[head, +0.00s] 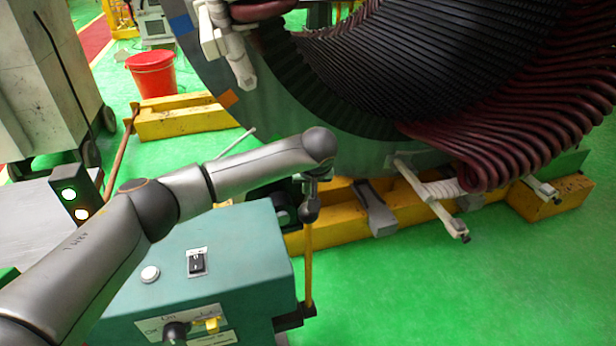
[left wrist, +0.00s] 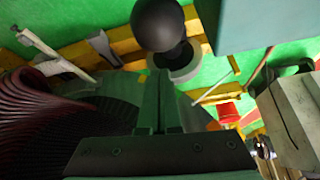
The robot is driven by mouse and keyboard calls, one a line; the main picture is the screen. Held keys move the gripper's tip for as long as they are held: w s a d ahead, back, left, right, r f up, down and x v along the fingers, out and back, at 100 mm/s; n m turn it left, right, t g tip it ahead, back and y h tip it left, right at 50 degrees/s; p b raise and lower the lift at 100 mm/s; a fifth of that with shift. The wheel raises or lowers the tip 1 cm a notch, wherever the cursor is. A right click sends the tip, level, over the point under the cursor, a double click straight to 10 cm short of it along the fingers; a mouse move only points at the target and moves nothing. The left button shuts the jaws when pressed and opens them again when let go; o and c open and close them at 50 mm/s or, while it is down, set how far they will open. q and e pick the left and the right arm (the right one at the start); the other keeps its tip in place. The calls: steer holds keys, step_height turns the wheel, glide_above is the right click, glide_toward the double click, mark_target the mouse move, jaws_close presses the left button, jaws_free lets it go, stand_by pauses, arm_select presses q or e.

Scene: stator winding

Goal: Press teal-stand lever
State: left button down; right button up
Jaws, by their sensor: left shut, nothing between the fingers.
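The teal stand (head: 205,262) is at the lower middle of the head view, with a switch and buttons on it. Its lever is a yellow rod (head: 308,262) rising at the stand's right side, topped by a dark ball knob (head: 310,211). In the left wrist view the knob (left wrist: 160,24) is large and just beyond the fingertips. My left gripper (left wrist: 158,76) is shut and empty, with its fingers side by side. In the head view it is mostly hidden under my wrist, just above the knob. I cannot tell whether it touches the knob. My right gripper is not in view.
The large stator (head: 370,150) with dark red coils fills the area behind the lever. Yellow beams (head: 185,124) lie on the green floor, with a red bucket (head: 152,75) further back. A signal box with lit lamps (head: 75,196) is at left. Open floor (head: 450,300) lies at the lower right.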

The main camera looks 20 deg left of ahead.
arm_select(q)
steer(key=shift+s+d+f+p, duration=0.15)
steer(key=shift+s+d, duration=0.1)
steer(key=shift+s, duration=0.35)
steer(key=shift+s+d+f+p, duration=0.1)
steer(key=shift+s+d+p, duration=0.1)
steer(key=shift+s, duration=0.4)
